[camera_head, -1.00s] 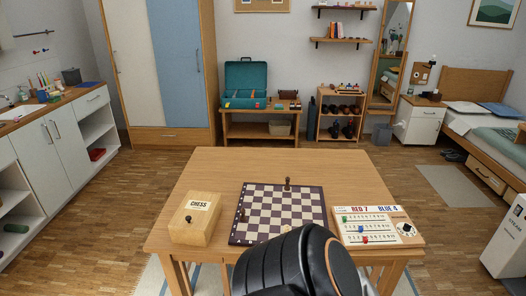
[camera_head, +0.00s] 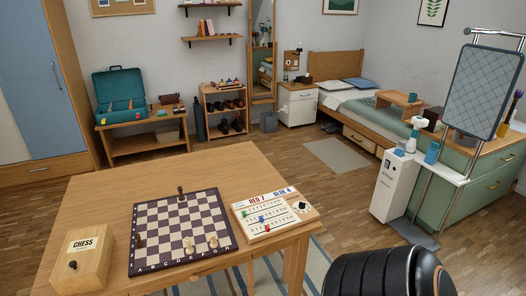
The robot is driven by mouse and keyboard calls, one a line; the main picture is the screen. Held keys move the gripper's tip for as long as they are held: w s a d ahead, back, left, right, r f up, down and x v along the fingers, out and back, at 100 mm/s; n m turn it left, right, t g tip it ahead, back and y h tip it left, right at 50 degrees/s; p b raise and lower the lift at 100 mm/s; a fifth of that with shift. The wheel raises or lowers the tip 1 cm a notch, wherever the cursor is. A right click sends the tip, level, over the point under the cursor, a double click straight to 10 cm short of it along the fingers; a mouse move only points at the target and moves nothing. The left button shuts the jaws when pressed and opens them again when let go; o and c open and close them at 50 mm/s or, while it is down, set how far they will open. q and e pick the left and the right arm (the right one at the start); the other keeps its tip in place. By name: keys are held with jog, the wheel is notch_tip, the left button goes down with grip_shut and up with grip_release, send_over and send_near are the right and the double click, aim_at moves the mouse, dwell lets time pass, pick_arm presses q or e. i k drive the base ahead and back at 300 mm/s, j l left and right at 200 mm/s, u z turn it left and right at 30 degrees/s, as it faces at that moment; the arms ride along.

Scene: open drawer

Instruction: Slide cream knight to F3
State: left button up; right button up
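The chessboard (camera_head: 152,208) lies on the wooden table (camera_head: 110,192), its lettered edge toward me. Two small cream pieces stand near that edge. The right one (camera_head: 213,242), above the letter G, looks like the cream knight, though it is too small to be sure. The other cream piece (camera_head: 188,245) stands to its left, above E. A dark piece (camera_head: 181,193) stands at the far edge and another dark piece (camera_head: 139,240) at the left side. F3 looks empty. Neither of my grippers is in view.
A wooden CHESS box (camera_head: 82,258) sits left of the board and a RED/BLUE score board (camera_head: 272,214) right of it. Open floor lies right of the table toward a white cabinet (camera_head: 396,186).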

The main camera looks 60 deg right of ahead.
aim_at(214, 244)
jog(key=z, duration=1.45)
